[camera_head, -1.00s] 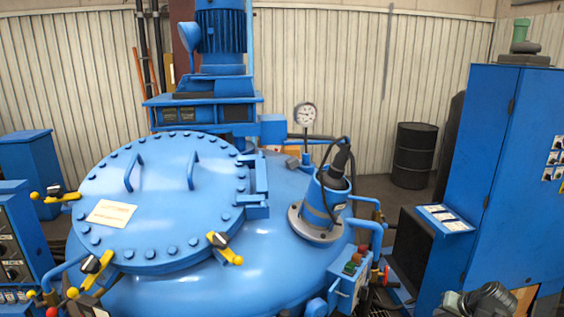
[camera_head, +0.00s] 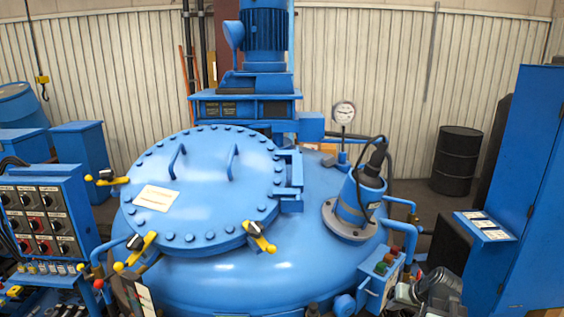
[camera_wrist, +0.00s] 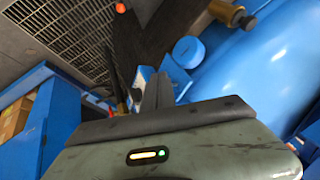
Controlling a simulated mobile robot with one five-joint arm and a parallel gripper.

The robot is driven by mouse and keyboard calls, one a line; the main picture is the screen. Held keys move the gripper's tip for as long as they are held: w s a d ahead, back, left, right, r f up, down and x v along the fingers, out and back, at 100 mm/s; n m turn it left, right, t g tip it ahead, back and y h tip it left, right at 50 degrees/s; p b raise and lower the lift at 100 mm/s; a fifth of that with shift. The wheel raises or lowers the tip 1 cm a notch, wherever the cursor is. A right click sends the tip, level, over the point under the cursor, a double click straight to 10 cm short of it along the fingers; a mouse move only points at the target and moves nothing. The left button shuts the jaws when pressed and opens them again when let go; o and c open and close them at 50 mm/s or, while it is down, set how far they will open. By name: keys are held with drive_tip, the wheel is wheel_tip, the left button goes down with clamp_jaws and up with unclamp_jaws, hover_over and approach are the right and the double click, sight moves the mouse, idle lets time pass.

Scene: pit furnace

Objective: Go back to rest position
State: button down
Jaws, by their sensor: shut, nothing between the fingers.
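My gripper (camera_wrist: 155,92) shows in the wrist view as dark fingers beyond the grey wrist housing, with nothing held between them. It points toward a grated floor and blue pipework and touches nothing that I can make out. In the head view, a grey part of my arm shows at the bottom right, beside the furnace's small control box (camera_head: 379,279). The fingers cannot be made out there. The blue pit furnace (camera_head: 240,275) fills the middle, its round bolted lid (camera_head: 205,205) closed.
A control panel (camera_head: 40,222) stands left and a tall blue cabinet (camera_head: 525,190) right. A black drum (camera_head: 457,160) stands behind. Yellow-handled clamps (camera_head: 258,236), a pressure gauge (camera_head: 344,113) and a cabled cylinder (camera_head: 361,197) stick up around the lid. Floor grating (camera_wrist: 65,35) shows in the wrist view.

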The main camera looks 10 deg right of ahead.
drive_tip(key=w+a+f+n+g, duration=0.1)
drive_tip(key=w+a+n, duration=0.1)
drive_tip(key=a, duration=0.6)
drive_tip(key=w+a+f+n+g, duration=0.1)
drive_tip(key=w+a, duration=0.1)
drive_tip(key=a, duration=0.5)
drive_tip(key=s+a+f+n+g+b, duration=0.1)
drive_tip(key=s+a+f+n+g, duration=0.15)
drive_tip(key=a, duration=1.25)
drive_tip(key=s, duration=0.1)
drive_tip(key=s+d+m+g+h, duration=0.1)
drive_tip(key=s, duration=0.1)
drive_tip(key=s+g+h, duration=0.1)
drive_tip(key=s, duration=0.1)
drive_tip(key=shift+s+d+f+m, duration=0.15)
drive_tip(key=shift+d+f+m, duration=0.1)
drive_tip(key=shift+d+m, duration=0.15)
drive_tip(key=shift+d, duration=0.15)
